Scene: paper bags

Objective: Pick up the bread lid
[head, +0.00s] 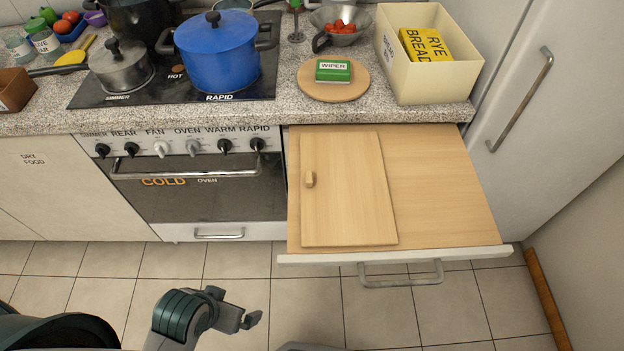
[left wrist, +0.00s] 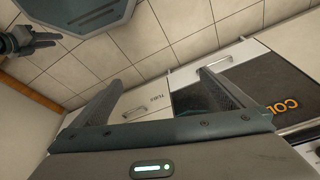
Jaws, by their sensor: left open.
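The bread lid (head: 348,205) is a flat, pale wooden rectangle with a small wooden knob (head: 309,179) near its left edge. It lies flat on the left part of the pulled-out wooden drawer top (head: 440,190). My left gripper (head: 250,318) is over the floor at the bottom of the head view, lower left of the lid and apart from it. In the left wrist view its two fingers (left wrist: 160,95) are spread with nothing between them. A dark gripper, apparently my right one (left wrist: 45,41), shows at the upper left there; its jaws are unclear. The lid is not visible in the left wrist view.
The open drawer juts out with its front handle (head: 400,280). Behind it on the counter are a cream bin (head: 430,82) holding yellow rye bread (head: 425,45) and a green wiper box (head: 333,71) on a round board. A blue pot (head: 217,55) stands on the hob.

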